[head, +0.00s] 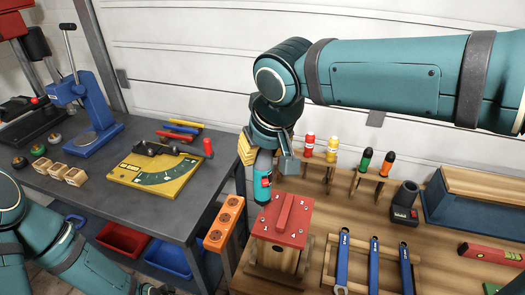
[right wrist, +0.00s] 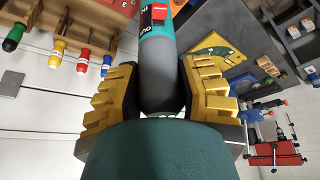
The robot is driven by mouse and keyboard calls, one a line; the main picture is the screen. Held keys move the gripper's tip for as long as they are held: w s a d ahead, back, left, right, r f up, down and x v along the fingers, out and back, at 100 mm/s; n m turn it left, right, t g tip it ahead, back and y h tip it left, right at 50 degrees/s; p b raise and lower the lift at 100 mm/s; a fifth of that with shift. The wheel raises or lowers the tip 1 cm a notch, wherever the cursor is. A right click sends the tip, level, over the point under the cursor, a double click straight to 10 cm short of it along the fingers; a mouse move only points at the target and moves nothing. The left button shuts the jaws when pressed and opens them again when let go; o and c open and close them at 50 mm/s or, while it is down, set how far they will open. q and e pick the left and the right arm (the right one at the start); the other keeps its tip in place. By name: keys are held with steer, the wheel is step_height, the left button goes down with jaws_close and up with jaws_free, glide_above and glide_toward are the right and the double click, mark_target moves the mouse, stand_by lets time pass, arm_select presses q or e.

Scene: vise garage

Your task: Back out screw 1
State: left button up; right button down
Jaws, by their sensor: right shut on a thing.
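My right gripper (head: 266,152) is shut on a teal and grey powered screwdriver (head: 263,181). In the right wrist view, the screwdriver (right wrist: 158,70) sits between the two yellow finger pads, with a red switch on its side. A red plate (head: 283,232) with a raised bar and small screws near its corners lies on a wooden block. The screwdriver is at the plate's back left side in the head view. Its tip is hidden, and I cannot tell whether it touches a screw.
An orange holder (head: 223,222) stands left of the block. Blue wrenches (head: 374,265) lie on the right. Coloured screwdrivers in a rack (head: 332,149), a black charger-like stand (head: 403,202) and a blue box (head: 455,208) are behind. The grey bench (head: 95,200) carries a yellow board (head: 155,177).

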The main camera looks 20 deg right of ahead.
steer(key=shift+r+p, duration=1.35)
steer(key=shift+r, duration=0.7)
